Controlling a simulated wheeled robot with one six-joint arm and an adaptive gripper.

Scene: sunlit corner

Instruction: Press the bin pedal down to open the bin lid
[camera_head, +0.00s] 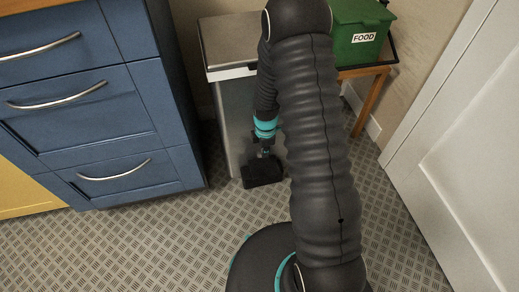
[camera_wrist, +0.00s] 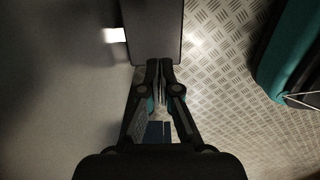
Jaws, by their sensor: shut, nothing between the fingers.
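The bin (camera_head: 232,125) is a tall pale grey box at the back, beside the blue cabinet. Its flat grey-brown lid (camera_head: 228,42) lies shut on top. The black pedal (camera_head: 262,177) sticks out low at the bin's front, near the floor. In the wrist view the pedal (camera_wrist: 155,30) is a dark flat slab at the top, beside the bin's grey front (camera_wrist: 60,90). My gripper (camera_head: 265,154) points down just over the pedal. Its fingers (camera_wrist: 158,68) are shut and empty, with the tips at the pedal's edge. I cannot tell whether they touch it.
A blue drawer cabinet (camera_head: 90,110) stands left of the bin. A green box marked FOOD (camera_head: 358,30) sits on a small wooden-legged table (camera_head: 370,105) at the right. A white door (camera_head: 460,150) closes off the right side. The patterned floor (camera_head: 150,240) in front is clear.

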